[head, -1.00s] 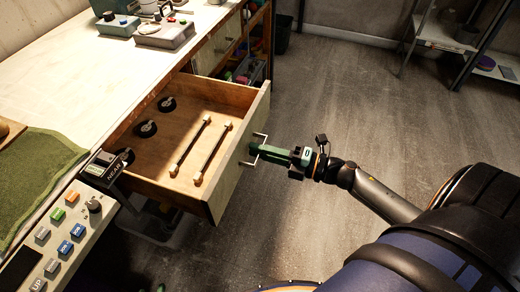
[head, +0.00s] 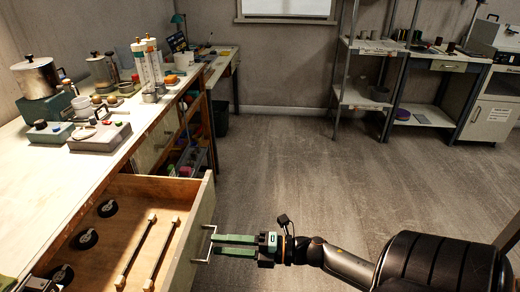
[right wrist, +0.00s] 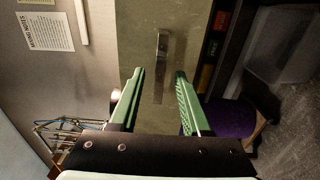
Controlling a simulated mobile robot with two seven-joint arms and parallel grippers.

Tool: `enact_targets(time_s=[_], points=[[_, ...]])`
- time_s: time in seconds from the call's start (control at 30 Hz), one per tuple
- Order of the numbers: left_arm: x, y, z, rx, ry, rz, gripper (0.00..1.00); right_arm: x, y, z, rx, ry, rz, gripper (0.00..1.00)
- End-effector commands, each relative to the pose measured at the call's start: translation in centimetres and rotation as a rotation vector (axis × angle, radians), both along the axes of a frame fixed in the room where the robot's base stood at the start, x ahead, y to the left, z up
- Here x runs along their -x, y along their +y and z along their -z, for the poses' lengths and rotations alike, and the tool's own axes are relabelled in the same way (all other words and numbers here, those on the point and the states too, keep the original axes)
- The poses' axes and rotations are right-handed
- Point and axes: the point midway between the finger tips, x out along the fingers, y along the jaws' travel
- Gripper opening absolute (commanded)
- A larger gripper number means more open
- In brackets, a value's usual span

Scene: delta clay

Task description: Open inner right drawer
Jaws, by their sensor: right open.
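The drawer (head: 190,256) under the workbench stands pulled out. It holds two metal-ended rods (head: 165,250) and several black round items (head: 88,238). Its front carries a U-shaped metal handle (head: 207,243), which also shows in the right wrist view (right wrist: 162,50). My right gripper (head: 218,246) is open, its green fingertips close to the handle. In the right wrist view the open fingers (right wrist: 158,78) point at the drawer front, with the handle beyond and between them; contact cannot be told. My left gripper is not in view.
The workbench top (head: 40,190) bears a metal pot (head: 36,77), a control box (head: 100,136) and other items. Open shelves lie beyond the drawer. A metal rack (head: 362,100) and a white cabinet (head: 490,115) stand at the back. The floor (head: 320,180) between is clear.

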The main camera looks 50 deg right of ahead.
Motion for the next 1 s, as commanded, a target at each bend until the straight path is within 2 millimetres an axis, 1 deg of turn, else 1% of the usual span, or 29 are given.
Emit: enact_targets(time_s=[0.03,0.2,0.4,0.6,1.0], points=[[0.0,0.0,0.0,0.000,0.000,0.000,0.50,1.0,-0.7,0.2,0.002,0.006,0.001,0.47],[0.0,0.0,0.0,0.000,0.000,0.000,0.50,3.8,-2.9,0.1,0.001,0.005,0.001,0.47],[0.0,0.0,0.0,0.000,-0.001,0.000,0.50,6.4,-5.0,0.1,0.001,0.003,0.001,0.47],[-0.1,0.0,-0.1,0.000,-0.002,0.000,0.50,7.5,-5.8,0.0,-0.001,0.001,0.000,0.47],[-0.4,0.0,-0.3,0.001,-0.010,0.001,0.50,7.5,-5.8,0.0,0.000,0.000,0.000,0.47]])
